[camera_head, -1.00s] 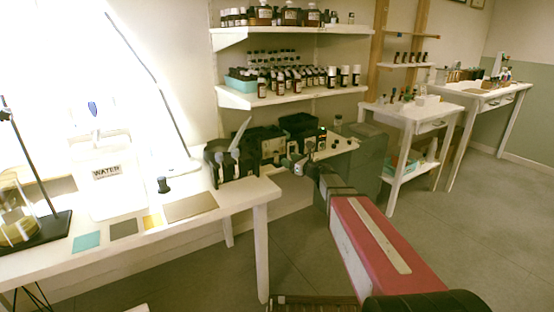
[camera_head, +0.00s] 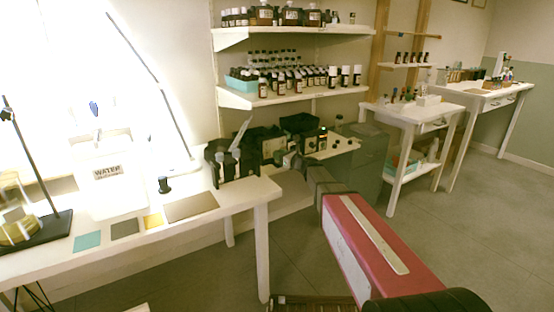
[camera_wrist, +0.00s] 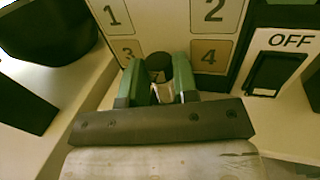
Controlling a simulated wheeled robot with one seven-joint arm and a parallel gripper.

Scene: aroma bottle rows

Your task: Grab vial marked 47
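In the wrist view, my gripper (camera_wrist: 160,85) has two green fingers standing apart. A small round dark cap (camera_wrist: 159,64) lies between their tips, with something pale and glassy below it. The fingers flank it closely, and I cannot tell whether they press on it. No number 47 is readable on it or on any vial in view. In the head view, my gripper (camera_head: 287,160) is small and dark, by the black equipment on the low shelf, and its fingers are unclear there.
A white panel (camera_wrist: 178,20) numbered 1 to 4 stands just beyond the fingers. A black switch (camera_wrist: 275,72) marked OFF is at right. Bottles (camera_head: 290,78) fill the wall shelves.

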